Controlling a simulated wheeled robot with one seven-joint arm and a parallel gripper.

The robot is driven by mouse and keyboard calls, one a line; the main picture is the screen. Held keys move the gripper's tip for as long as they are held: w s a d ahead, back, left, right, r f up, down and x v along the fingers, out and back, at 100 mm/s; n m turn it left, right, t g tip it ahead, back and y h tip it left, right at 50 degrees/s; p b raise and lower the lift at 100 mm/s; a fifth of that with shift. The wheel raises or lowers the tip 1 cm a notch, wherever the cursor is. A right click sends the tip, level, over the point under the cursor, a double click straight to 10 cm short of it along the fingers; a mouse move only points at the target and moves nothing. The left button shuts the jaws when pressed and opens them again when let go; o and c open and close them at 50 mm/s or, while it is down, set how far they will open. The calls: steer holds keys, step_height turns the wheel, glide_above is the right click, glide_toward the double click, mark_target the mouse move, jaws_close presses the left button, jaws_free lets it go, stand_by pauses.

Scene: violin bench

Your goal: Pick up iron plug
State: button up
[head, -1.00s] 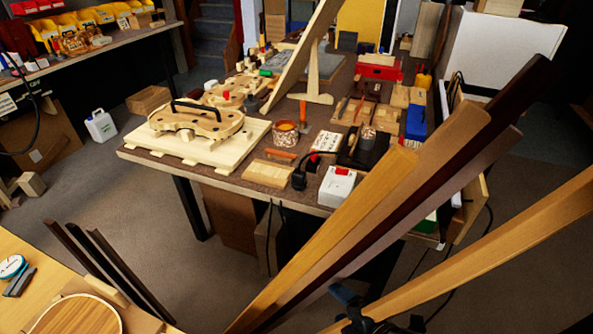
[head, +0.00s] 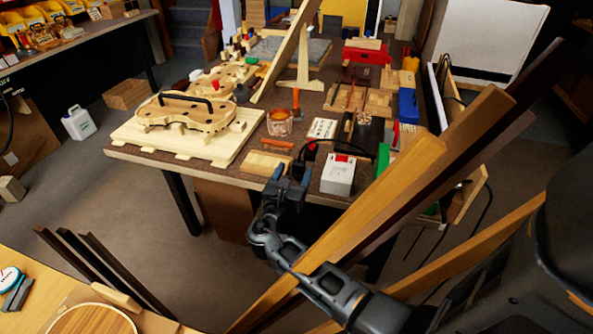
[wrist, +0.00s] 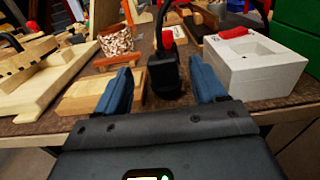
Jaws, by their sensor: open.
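The iron plug (wrist: 163,75) is a black plug with a black cord rising from its top. It stands upright at the front edge of the bench. My gripper (wrist: 160,84) is open, with a blue finger on either side of the plug's line in the wrist view. I cannot tell whether the plug is fully between the fingertips or just beyond them; no contact shows. In the head view my gripper (head: 291,177) is at the bench's front edge and mostly hides the plug.
A white box with a red switch (wrist: 255,66) stands close right of the plug. A pale wood block (wrist: 95,94) lies close left. A jar (head: 279,122) is behind. Long wood strips (head: 440,170) rise beside my arm on the right.

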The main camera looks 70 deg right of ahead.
mark_target(300, 160)
steer(key=shift+w+d+p, duration=0.1)
steer(key=shift+d+p, duration=0.2)
steer(key=shift+d, duration=2.9)
steer(key=shift+c, duration=0.5)
steer(key=c, duration=0.9)
